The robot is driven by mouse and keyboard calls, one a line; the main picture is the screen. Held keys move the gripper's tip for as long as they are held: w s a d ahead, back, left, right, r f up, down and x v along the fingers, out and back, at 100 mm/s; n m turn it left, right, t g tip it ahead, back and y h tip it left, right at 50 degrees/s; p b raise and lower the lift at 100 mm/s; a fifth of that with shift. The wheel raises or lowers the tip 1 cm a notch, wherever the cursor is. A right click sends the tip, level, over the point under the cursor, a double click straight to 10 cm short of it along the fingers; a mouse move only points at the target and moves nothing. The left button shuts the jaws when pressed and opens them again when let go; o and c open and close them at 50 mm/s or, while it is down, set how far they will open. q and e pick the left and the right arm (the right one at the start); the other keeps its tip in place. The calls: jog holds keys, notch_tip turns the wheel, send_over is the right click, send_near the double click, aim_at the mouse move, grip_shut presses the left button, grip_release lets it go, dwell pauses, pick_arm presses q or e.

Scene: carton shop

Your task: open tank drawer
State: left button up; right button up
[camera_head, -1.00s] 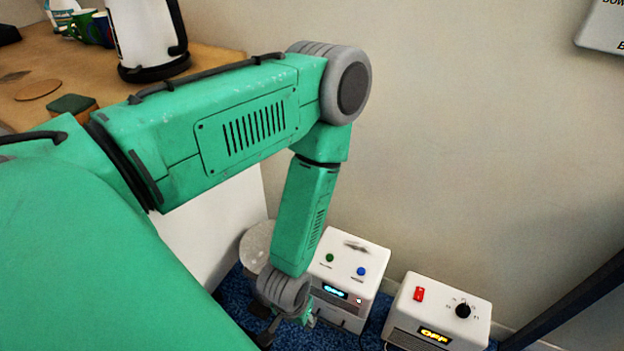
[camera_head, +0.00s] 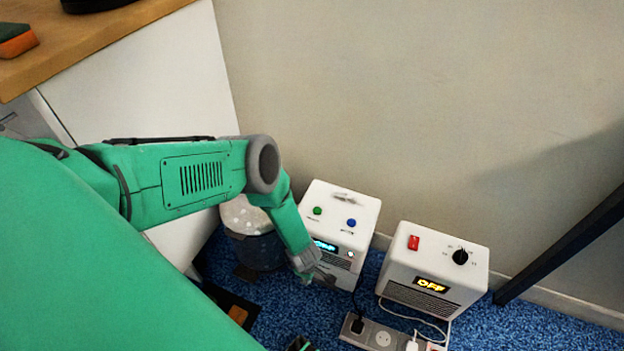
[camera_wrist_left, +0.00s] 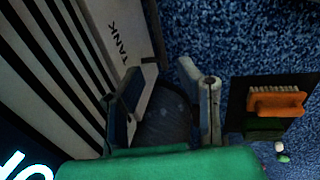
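The white box-shaped machine (camera_head: 339,210) stands on the blue carpet against the wall, with a green and a blue button on top and a lit blue display on its front. In the left wrist view its drawer panel (camera_wrist_left: 118,42), marked TANK, lies beside the black-slotted front. The drawer looks closed, though its edge is partly hidden. My left gripper (camera_head: 318,279) is low at the machine's front. In the left wrist view my left gripper (camera_wrist_left: 166,100) has its fingers apart, close to the panel; I see nothing gripped.
A second white machine (camera_head: 435,265) reading OFF stands to the right, with a power strip (camera_head: 378,335) and cables before it. A round grey bin (camera_head: 255,240) stands left. A dark mat with an orange brush (camera_wrist_left: 275,103) lies on the floor. A cabinet (camera_head: 150,75) is left.

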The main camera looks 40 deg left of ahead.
aim_at(313, 280)
pick_arm(q)
jog(key=f+b, duration=0.2)
jog(key=f, duration=0.1)
jog(key=w+f+b, duration=0.1)
jog(key=f+b, duration=0.2)
jog(key=f, duration=0.1)
jog(key=shift+w+f, duration=0.1)
jog(key=shift+w, duration=0.1)
jog(key=shift+w+a+f+b, duration=0.15)
jog(key=shift+f+b, duration=0.55)
jog(key=shift+b, duration=0.1)
grip_shut()
